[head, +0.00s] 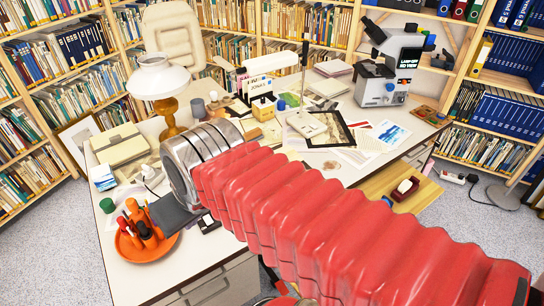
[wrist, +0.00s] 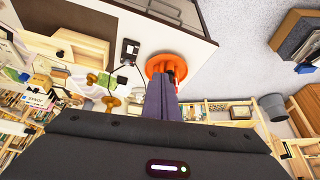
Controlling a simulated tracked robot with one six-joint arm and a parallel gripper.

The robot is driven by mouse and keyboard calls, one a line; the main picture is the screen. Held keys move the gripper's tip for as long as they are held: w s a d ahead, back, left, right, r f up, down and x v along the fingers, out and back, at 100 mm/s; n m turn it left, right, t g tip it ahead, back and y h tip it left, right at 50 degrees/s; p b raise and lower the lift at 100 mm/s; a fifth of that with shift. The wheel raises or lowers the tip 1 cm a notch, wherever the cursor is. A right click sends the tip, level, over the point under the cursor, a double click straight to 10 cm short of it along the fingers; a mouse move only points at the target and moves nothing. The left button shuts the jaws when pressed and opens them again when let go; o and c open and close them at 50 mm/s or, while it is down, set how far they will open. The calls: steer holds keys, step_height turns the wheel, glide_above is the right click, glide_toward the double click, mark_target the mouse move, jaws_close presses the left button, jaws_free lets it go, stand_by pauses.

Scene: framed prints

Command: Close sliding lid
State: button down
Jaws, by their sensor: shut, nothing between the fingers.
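My gripper (head: 172,214) is shut and empty, its dark fingers low over the front left of the desk, beside an orange tray (head: 148,247). In the wrist view the closed fingers (wrist: 161,88) point toward the same tray (wrist: 157,66). A light wooden box-like piece (wrist: 80,46) lies at the upper left of the wrist view, apart from the fingers. I cannot tell for sure whether it carries the sliding lid. In the head view my red arm covers much of the desk's middle and front, and no sliding lid shows clearly there.
The white desk (head: 125,275) holds an oil lamp (head: 160,83), a beige case (head: 120,146), papers and a microscope (head: 390,60). Orange bottles and pens stand in the tray. A small black item (wrist: 130,50) lies near the wooden piece. Bookshelves surround the desk.

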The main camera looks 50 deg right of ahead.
steer(key=w+d+f+m+g+y, duration=0.1)
steer(key=w+d, duration=0.6)
steer(key=d, duration=0.4)
steer(key=w+d+f+m+g+y, duration=0.1)
steer(key=w+d, duration=0.7)
steer(key=d, duration=0.4)
steer(key=s+d+f+t, duration=0.1)
steer(key=d+f, duration=0.3)
steer(key=d, duration=0.4)
steer(key=s+d+f+m, duration=0.1)
steer(key=d+f, duration=0.3)
steer(key=d, duration=0.5)
steer(key=s+d+f+t+y, duration=0.1)
steer(key=d+f, duration=0.3)
steer(key=d, duration=0.5)
steer(key=shift+t, duration=0.3)
steer(key=x, duration=0.9)
steer(key=shift+w+a+f, duration=0.1)
steer(key=shift+a+f, duration=0.05)
steer(key=shift+a, duration=0.05)
steer(key=a, duration=0.1)
steer(key=w+a+f, duration=0.1)
steer(key=shift+w+a, duration=0.2)
steer(key=shift+a, duration=0.1)
steer(key=shift+w+a+f, duration=0.15)
steer(key=shift+w+a, duration=0.05)
steer(key=shift+a, duration=0.4)
